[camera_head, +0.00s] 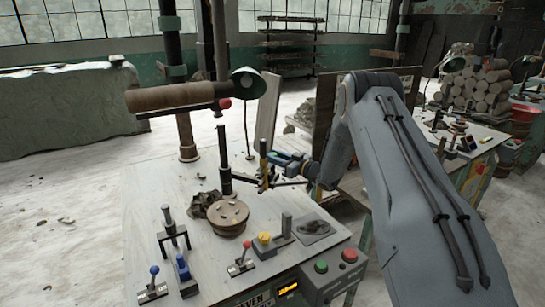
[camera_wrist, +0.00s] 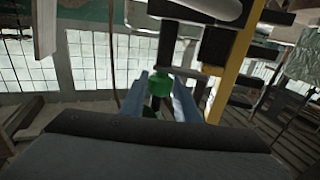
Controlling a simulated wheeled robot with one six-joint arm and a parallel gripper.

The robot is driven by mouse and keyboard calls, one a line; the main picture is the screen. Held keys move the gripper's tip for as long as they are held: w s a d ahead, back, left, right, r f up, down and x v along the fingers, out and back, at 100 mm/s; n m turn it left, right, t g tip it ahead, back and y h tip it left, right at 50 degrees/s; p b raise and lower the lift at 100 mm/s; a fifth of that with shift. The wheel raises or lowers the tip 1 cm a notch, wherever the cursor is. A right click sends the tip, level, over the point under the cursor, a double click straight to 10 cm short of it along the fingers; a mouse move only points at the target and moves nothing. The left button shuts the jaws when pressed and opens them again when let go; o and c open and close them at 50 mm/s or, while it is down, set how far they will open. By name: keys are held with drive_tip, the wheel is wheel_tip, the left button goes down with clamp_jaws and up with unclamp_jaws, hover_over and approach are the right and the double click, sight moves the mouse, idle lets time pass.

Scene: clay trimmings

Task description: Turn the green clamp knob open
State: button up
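The green clamp knob (camera_wrist: 158,83) is in the middle of the wrist view, on a dark stem below a black bracket. My gripper (camera_wrist: 161,88) has a blue-grey finger on either side of the knob. The fingertips look very close to its sides, but I cannot tell whether they touch it or grip it. In the head view my gripper (camera_head: 278,163) is beside the yellow and black post at the table's rear right. I cannot make out the green knob there.
The worktable (camera_head: 165,225) carries a round wooden disc (camera_head: 229,216), a yellow knob (camera_head: 264,239), a blue-topped lever (camera_head: 154,270) and a red-topped lever (camera_head: 243,252). A green lamp (camera_head: 248,82) and a horizontal roller (camera_head: 170,97) stand above it.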

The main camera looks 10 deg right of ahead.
drive_tip(key=c, duration=0.5)
drive_tip(key=shift+c, duration=0.2)
drive_tip(key=m+t+h, duration=0.2)
drive_tip(key=h, duration=0.1)
drive_tip(key=shift+a+m+h, duration=0.1)
drive_tip(key=shift+m+h, duration=0.2)
drive_tip(key=shift+m, duration=0.1)
drive_tip(key=shift+m+t+h+b, duration=0.75)
drive_tip(key=shift+m+h, duration=0.65)
drive_tip(key=shift+h, duration=1)
